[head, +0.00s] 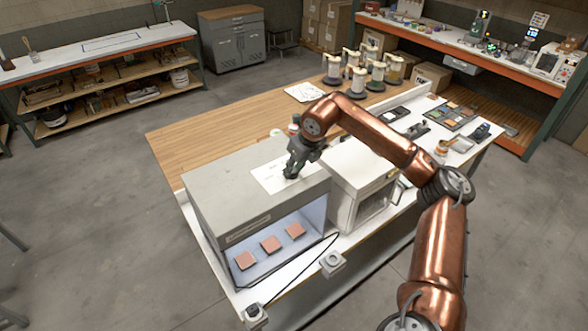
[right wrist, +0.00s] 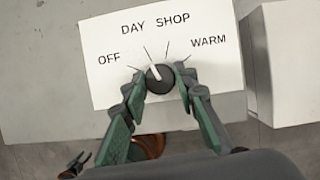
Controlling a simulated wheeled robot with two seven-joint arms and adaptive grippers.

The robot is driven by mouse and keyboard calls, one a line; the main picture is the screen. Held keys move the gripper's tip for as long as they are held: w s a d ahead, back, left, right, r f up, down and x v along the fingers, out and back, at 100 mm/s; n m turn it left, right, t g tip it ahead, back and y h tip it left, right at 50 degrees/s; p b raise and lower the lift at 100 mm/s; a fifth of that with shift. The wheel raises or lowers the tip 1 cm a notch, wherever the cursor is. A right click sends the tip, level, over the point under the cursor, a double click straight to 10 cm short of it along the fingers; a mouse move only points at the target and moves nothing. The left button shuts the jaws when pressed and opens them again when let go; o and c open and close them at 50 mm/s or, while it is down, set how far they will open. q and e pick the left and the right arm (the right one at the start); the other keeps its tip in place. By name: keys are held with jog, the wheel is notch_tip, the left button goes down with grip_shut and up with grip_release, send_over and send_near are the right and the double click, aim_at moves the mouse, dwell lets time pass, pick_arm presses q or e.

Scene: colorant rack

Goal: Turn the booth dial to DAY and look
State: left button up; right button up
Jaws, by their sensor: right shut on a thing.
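The grey booth (head: 225,193) stands on the bench, its open front lit a cool bluish white. Three reddish-pink square panels (head: 270,244) are inside it. On its top is a white card (right wrist: 205,75) marked OFF, DAY, SHOP and WARM. The dark round dial (right wrist: 160,79) sits at the card's lower middle; its white pointer tilts slightly left of straight up, toward the DAY mark. My right gripper (head: 290,174) is shut on the dial, with a finger on each side in the right wrist view (right wrist: 163,90). A small dark claw shape, apparently my left gripper (right wrist: 77,164), shows low at left there.
A white box-shaped cabinet (head: 357,167) stands right beside the booth. Several jugs (head: 357,78) stand farther back on the bench. Trays and small items lie at the bench's right. The wooden top (head: 215,128) behind the booth is mostly clear.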

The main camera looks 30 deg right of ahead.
jog(key=o, duration=1.2)
jog(key=shift+c, duration=0.2)
jog(key=shift+r, duration=0.15)
jog(key=v, duration=1.1)
jog(key=shift+s+r, duration=0.2)
jog(key=shift+r, duration=0.15)
jog(key=shift+d, duration=0.2)
